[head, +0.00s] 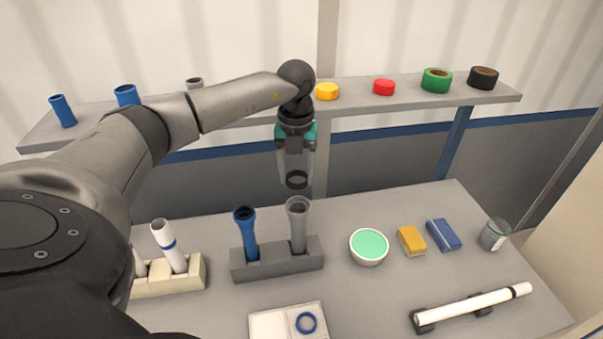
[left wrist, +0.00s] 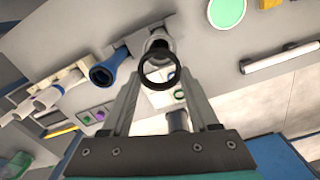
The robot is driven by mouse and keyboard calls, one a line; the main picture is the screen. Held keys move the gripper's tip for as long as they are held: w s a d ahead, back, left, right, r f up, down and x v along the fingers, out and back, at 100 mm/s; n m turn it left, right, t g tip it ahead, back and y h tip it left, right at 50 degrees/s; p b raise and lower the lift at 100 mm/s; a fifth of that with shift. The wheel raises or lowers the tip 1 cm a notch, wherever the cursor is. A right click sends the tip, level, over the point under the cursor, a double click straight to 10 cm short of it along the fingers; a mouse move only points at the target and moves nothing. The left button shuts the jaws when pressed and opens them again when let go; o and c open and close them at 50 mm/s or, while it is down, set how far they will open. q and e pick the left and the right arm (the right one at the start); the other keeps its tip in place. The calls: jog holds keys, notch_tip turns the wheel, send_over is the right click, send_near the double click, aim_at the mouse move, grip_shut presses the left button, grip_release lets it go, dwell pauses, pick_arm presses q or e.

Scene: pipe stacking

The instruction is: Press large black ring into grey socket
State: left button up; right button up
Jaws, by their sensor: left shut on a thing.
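My left gripper (head: 296,177) is shut on the large black ring (head: 297,187). The ring hangs at its fingertips, above the grey socket (head: 298,218) in the head view, with a small gap visible. In the left wrist view the ring (left wrist: 159,88) sits between the fingertips and overlaps the mouth of the grey socket (left wrist: 157,41). The socket stands upright, flared end up, in the right part of a dark grey block (head: 275,263). My right gripper is not in view.
A blue flared pipe (head: 247,236) stands in the same block, left of the socket. A white pipe (head: 167,245) stands in a cream rack. A white tray with a blue ring (head: 306,323) lies in front. A green-filled bowl (head: 368,262) stands to the right. A shelf (head: 350,110) runs behind.

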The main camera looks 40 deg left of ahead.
pick_arm(q)
notch_tip(320, 180, down, 4)
jog(key=b, duration=0.2)
jog(key=shift+r+b, duration=0.2)
jog(key=shift+b, duration=0.1)
jog(key=shift+f+b, duration=0.85)
jog(key=shift+f, duration=0.65)
jog(key=shift+f, duration=0.2)
jog(key=o, duration=1.4)
jog(key=shift+o, duration=0.3)
jog(key=shift+r+p, duration=0.1)
jog(key=shift+p, duration=0.2)
